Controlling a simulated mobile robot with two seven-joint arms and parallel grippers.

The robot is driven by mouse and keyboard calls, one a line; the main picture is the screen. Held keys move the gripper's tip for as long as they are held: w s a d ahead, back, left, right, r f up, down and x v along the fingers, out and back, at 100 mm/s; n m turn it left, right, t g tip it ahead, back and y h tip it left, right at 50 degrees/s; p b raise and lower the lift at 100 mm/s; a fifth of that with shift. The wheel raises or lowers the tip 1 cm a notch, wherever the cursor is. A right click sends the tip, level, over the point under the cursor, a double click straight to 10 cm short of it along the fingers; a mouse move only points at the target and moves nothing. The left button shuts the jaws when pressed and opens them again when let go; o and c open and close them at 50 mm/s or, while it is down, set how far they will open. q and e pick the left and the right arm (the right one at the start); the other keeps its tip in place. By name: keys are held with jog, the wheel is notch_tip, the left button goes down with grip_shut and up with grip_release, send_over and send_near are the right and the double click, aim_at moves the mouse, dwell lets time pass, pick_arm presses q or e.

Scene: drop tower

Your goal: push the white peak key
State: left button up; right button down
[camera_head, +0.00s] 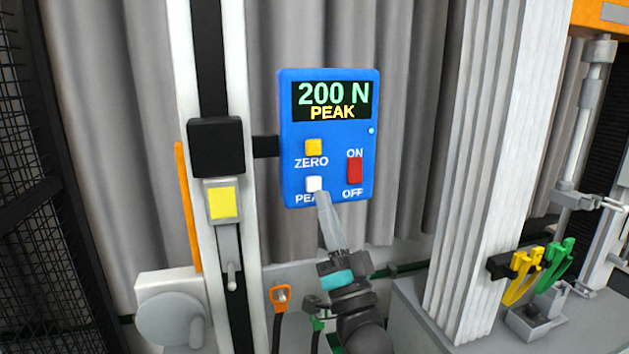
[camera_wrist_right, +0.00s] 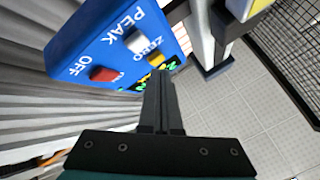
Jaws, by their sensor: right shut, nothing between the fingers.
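The blue meter box (camera_head: 329,180) hangs on the upright at the centre of the head view. Its display (camera_head: 332,101) reads "200 N" with "PEAK" in yellow below. The white peak key (camera_head: 314,184) is at its lower left, below the yellow zero key (camera_head: 313,147). My right gripper (camera_head: 322,197) is shut and empty, its tips at the lower edge of the white key, partly covering the PEAK label. I cannot tell whether the tips touch the key. In the right wrist view the shut fingers (camera_wrist_right: 163,80) point towards the box, and the white key (camera_wrist_right: 135,41) shows beyond them.
A red on/off switch (camera_head: 355,170) sits right of the keys. A white upright (camera_head: 228,130) with a black block (camera_head: 216,147) stands left. A ribbed white column (camera_head: 487,160) stands right, with yellow (camera_head: 523,275) and green clamps (camera_head: 555,264) beside it. Grey curtain hangs behind.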

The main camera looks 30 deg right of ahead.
jog(key=shift+s+a+p, duration=0.25)
jog(key=shift+s+p, duration=0.1)
jog(key=shift+s, duration=0.85)
jog(key=shift+w+f, duration=0.1)
